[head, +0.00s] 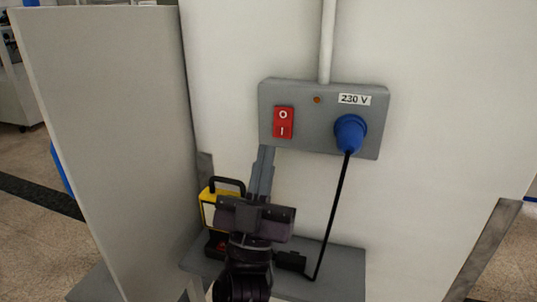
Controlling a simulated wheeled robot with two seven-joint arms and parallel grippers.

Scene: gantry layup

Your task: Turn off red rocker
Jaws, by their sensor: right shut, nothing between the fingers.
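The red rocker (283,123) is on the left part of a grey wall box (325,145). It carries a white O at the top and a white I at the bottom. I cannot tell which end is pressed in. My right gripper (265,153) is below the rocker, its shut fingers pointing up at the box's lower edge. The fingertips are just below and left of the rocker, apart from it in the picture. I cannot tell whether they touch the box. My left gripper is not in view.
A blue plug (350,133) with a black cable (333,215) hangs at the box's right, under a "230 V" label (354,99). A small orange lamp (317,100) is beside it. A yellow handled device (210,205) stands on a grey shelf (340,270) below. A panel (100,130) rises at left.

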